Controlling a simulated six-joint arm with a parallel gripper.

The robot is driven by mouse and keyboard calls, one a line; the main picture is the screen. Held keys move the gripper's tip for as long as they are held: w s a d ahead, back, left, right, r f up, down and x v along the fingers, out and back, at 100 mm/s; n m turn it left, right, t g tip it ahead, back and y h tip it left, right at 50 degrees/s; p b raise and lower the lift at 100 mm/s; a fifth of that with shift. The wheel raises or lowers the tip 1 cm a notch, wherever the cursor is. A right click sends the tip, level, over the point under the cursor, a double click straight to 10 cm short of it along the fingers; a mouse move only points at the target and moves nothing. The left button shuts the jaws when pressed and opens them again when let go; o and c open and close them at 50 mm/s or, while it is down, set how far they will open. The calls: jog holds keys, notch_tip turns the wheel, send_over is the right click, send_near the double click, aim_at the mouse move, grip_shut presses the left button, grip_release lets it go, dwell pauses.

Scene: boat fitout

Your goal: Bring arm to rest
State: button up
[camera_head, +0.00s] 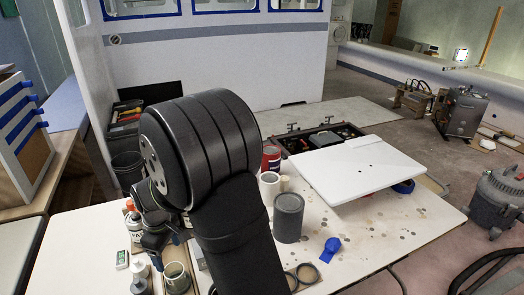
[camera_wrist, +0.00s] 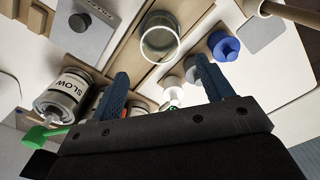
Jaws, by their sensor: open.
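My arm's dark links fill the middle of the head view. My gripper (camera_head: 158,232) is bent down over the left part of the white worktable (camera_head: 95,225), partly hidden by my wrist. In the wrist view its two blue fingers stand wide apart with nothing gripped between them (camera_wrist: 162,85). A can labelled SLOW (camera_wrist: 66,93) is left of the left finger. I cannot tell exactly how far the fingers are from these.
A white board (camera_head: 365,167) overhangs the table's right part. A bottle (camera_head: 134,225) and a cup (camera_head: 177,278) are close to my gripper. The front right tabletop is mostly clear.

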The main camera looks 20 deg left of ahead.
aim_at(173, 266)
notch_tip(173, 266, down, 10)
jog(key=shift+f, duration=0.1)
jog(key=shift+r, duration=1.5)
